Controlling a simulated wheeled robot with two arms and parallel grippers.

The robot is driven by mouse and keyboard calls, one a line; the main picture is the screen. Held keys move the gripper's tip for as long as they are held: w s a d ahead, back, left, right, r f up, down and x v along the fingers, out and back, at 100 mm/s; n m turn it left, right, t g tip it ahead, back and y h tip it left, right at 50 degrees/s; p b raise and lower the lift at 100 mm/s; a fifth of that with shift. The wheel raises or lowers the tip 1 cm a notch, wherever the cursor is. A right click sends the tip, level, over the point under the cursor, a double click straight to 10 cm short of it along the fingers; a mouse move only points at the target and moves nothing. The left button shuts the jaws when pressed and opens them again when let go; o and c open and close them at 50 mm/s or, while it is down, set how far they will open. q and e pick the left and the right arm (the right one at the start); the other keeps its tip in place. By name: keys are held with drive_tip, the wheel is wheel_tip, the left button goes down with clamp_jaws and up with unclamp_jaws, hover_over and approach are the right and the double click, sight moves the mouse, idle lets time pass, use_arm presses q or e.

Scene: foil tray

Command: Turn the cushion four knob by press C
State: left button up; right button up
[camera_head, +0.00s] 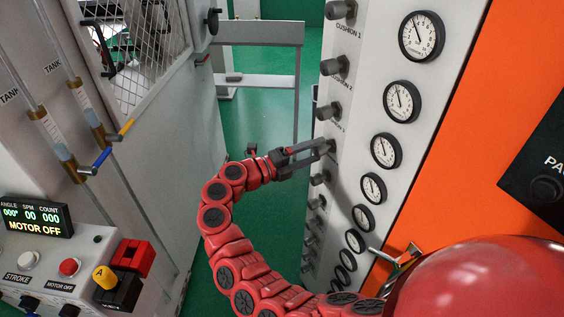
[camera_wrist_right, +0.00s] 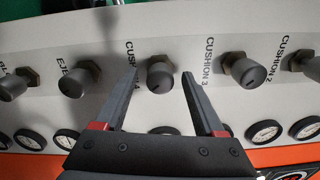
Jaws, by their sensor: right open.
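The grey control panel (camera_head: 392,130) of the press carries a row of dark knobs. My right gripper (camera_head: 322,152) is open at this knob, fingers pointing at the panel. In the wrist view one finger lies on each side of the knob, apart from it. I cannot tell how far the tips reach past its face. The cushion 3 knob (camera_wrist_right: 245,70) is just right of the fingers. My left gripper is not in view.
Round gauges (camera_head: 385,150) run beside the knobs. The ejector-labelled knob (camera_wrist_right: 80,80) is on the other side of the fingers. A control box (camera_head: 60,250) with a "MOTOR OFF" display stands at left. A grey frame (camera_head: 262,83) stands behind. Green floor (camera_head: 262,120) lies open between the machines.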

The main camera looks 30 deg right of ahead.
drive_tip(key=a+b, duration=0.5)
drive_tip(key=a, duration=1)
drive_tip(key=shift+s+a+b, duration=0.2)
drive_tip(key=shift+a+b, duration=0.1)
drive_tip(key=shift+a, duration=0.05)
idle(1.9)
